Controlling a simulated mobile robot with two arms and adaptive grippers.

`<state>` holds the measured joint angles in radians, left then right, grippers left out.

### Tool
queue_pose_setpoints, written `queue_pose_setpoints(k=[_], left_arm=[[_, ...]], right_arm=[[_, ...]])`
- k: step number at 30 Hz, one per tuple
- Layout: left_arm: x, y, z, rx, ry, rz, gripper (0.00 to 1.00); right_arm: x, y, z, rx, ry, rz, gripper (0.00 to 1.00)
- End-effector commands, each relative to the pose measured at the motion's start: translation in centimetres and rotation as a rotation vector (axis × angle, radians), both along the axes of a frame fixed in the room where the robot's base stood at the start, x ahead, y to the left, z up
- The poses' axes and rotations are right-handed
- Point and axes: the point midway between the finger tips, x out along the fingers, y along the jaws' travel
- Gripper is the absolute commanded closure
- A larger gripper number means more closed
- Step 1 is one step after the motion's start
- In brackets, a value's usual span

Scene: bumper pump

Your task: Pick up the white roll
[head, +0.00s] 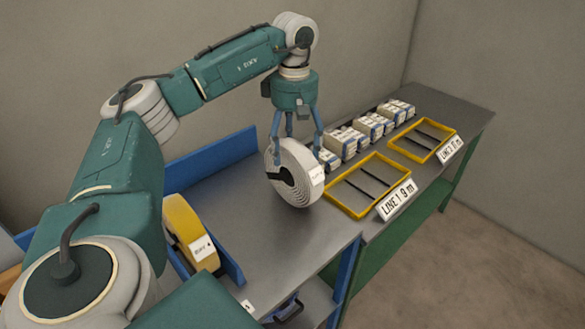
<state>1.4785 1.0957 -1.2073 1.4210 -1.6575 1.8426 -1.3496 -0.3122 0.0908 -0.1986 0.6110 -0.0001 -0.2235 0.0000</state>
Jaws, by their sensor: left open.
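The white roll (301,180) stands on edge, a little tilted, over the grey bench top near the middle of the head view. Its spiral side faces me, with a dark core opening and a small white label on its rim. My left gripper (300,155) points down over it from above. Its blue-grey fingers are open and spread at both sides of the roll. I cannot tell whether any finger touches it. The roll's far side is hidden. My right gripper is not in view.
A yellow roll (189,230) with a label stands by a blue divider (222,245) at the left. Two yellow frames (362,212) (452,152) lie at the right, beside "LINE" signs. White packs (345,143) line the back. The bench top (270,240) is clear in front.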

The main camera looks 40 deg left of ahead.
Motion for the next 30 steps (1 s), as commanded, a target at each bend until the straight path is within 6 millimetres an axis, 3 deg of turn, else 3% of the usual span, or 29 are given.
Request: queue_pose_setpoints(k=[7,12,21,30], left_arm=[[0.0,-0.2,-2.6,0.000,0.005,-0.001,0.28],[0.1,-0.2,-4.9,0.000,0.001,0.000,0.28],[0.2,-0.3,-5.4,0.000,0.000,0.000,0.30],[0.2,-0.3,-5.4,0.000,0.000,0.000,0.90]], right_arm=[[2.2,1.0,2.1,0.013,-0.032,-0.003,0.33],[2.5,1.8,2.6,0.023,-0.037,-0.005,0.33],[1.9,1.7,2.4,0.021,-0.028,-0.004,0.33],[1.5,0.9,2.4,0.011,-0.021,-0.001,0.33]])
